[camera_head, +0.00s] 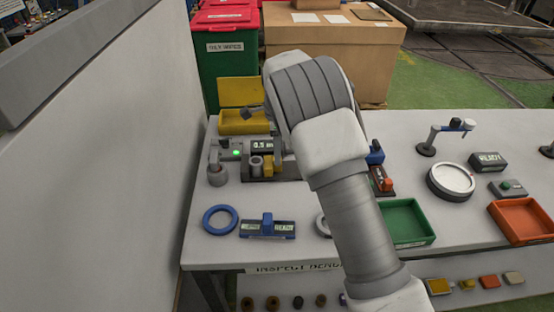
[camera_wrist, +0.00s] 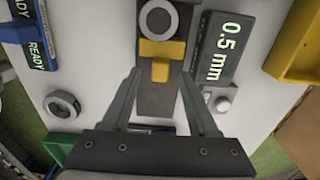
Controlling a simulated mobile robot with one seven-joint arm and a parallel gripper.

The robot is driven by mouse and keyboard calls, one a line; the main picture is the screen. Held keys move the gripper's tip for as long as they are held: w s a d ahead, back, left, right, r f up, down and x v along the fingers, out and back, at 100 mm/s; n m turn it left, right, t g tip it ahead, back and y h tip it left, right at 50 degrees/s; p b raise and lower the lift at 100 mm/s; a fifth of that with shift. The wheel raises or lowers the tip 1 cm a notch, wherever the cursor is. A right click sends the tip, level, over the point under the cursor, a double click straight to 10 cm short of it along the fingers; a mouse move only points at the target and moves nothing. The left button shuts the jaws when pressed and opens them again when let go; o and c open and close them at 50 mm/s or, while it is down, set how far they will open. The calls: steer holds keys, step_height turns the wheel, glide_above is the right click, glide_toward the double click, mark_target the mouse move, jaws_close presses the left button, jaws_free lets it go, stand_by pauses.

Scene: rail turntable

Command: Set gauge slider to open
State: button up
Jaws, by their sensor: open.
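The gauge has a yellow slider (camera_wrist: 161,58) on a dark rail (camera_wrist: 156,100) in the wrist view. A grey round part (camera_wrist: 159,19) with a light centre sits at the slider's top end. A dark display (camera_wrist: 217,55) beside the rail reads 0.5 mm. In the head view the slider (camera_head: 268,166) and display (camera_head: 264,146) show just left of my arm. My gripper (camera_wrist: 159,76) is open. Its fingertips lie on either side of the slider's lower yellow tab in the wrist picture, with gaps visible. Whether they are level with it I cannot tell. The arm hides the gripper in the head view.
A yellow bin (camera_head: 244,122) stands behind the gauge, and a grey post (camera_head: 217,172) at its left. A blue ring (camera_head: 220,219) and blue fixture (camera_head: 267,226) lie in front. A green tray (camera_head: 405,221) is at right. A pale wall (camera_head: 130,140) borders the left.

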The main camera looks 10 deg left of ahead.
mark_target(273, 164)
steer(key=shift+f, duration=1.75)
jaws_close()
